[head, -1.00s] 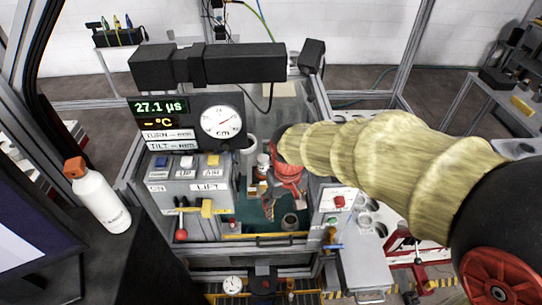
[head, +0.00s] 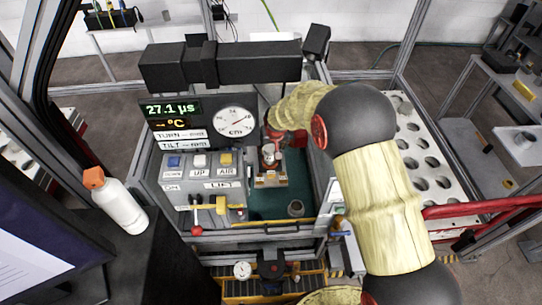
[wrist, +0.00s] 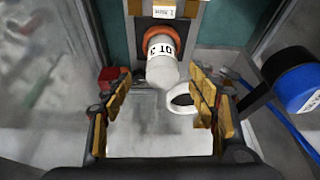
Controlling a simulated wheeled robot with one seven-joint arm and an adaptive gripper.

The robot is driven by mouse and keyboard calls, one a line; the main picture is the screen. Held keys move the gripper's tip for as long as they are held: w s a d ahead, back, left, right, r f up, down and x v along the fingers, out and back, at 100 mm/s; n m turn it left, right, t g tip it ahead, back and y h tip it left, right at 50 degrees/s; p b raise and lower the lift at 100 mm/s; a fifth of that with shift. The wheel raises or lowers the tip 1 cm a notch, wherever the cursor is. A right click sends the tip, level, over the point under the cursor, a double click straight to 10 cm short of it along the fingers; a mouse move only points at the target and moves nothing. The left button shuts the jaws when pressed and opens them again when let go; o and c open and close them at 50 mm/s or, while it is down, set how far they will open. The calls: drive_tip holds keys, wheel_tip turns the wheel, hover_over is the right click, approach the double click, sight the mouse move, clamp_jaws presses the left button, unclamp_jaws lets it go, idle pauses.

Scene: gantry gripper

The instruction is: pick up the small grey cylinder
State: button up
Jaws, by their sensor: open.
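A small grey cylinder (head: 296,208) with a dark top stands upright on the green floor of the bay in the head view. I cannot make it out in the wrist view. My gripper (wrist: 160,88) is open, its yellow-padded fingers apart in the wrist view. A white labelled bottle-like piece (wrist: 163,62) with an orange collar shows beyond and between the fingers; I cannot tell whether they touch it. In the head view my arm largely hides the gripper, at the back of the bay, behind and left of the grey cylinder.
A white ring (wrist: 182,99) lies beside the labelled piece. A control panel (head: 203,180) with switches borders the bay's left side. A black beam (head: 220,65) crosses above. A white bottle (head: 122,205) with an orange cap stands at left. Green floor around the cylinder is bare.

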sight(270, 148)
drive_tip(key=x, duration=0.5)
drive_tip(key=shift+w+a+f+b, duration=0.1)
drive_tip(key=shift+a+f+b, duration=0.1)
drive_tip(key=shift+b, duration=0.1)
drive_tip(key=c, duration=0.3)
drive_tip(key=c, duration=0.9)
drive_tip(key=shift+o, duration=0.2)
drive_tip(key=shift+r, duration=0.1)
drive_tip(key=shift+r, duration=0.4)
wheel_tip(270, 148, up, 2)
drive_tip(key=shift+w+r, duration=0.1)
drive_tip(key=s+d+r+p, duration=0.1)
drive_tip(key=s+d+r, duration=0.2)
drive_tip(key=s+r, duration=0.6)
drive_tip(key=s, duration=0.4)
drive_tip(key=shift+s+d+r+p, duration=0.35)
drive_tip(key=shift+d+p, duration=0.05)
